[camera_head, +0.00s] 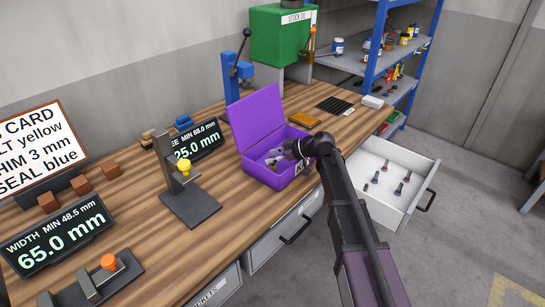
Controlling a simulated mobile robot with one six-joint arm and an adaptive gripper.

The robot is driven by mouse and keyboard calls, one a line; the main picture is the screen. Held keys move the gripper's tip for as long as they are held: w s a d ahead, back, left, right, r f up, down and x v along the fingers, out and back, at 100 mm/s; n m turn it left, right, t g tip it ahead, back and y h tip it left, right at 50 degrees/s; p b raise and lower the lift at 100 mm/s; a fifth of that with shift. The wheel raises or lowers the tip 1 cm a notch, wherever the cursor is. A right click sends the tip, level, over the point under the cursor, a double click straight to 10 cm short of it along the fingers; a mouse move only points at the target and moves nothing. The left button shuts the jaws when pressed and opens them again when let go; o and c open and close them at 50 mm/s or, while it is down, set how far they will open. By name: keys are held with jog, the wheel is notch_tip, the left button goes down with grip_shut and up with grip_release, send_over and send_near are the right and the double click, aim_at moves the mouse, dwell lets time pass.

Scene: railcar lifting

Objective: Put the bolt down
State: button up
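My gripper (286,150) is at the open purple box (261,171) on the workbench, over its right rear part. My arm comes in from the lower right. The fingertips are small and dark here, and I cannot tell whether they are open or shut, or whether they hold a bolt. Small grey metal parts lie inside the purple box, partly hidden by the gripper and the front wall.
The purple lid (255,117) stands up behind the box. A gauge stand (190,199) with a yellow knob and a 25.0 mm display (197,144) are to the left. The open drawer juts out from the bench.

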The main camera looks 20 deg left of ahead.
jog(key=shift+r, duration=0.2)
jog(key=shift+d+r+p, duration=0.2)
jog(key=shift+d+p, duration=0.05)
jog(key=shift+p, duration=0.15)
jog(key=p+v, duration=0.5)
jog(key=v, duration=0.6)
jog(key=shift+d, duration=0.25)
jog(key=s+d+f+m+h, duration=0.3)
jog(key=s+d+m, duration=0.3)
jog(key=d, duration=0.5)
jog(key=s+d+f+m+h, duration=0.3)
jog(key=s+d+m+h, duration=0.2)
jog(key=d, duration=0.6)
jog(key=s+d+f+m+h, duration=0.3)
jog(key=s+d+m, duration=0.4)
jog(key=d, duration=0.4)
jog(key=shift+f+m+t+h, duration=0.3)
jog(key=shift+f+h, duration=0.1)
jog(key=shift+h, duration=0.2)
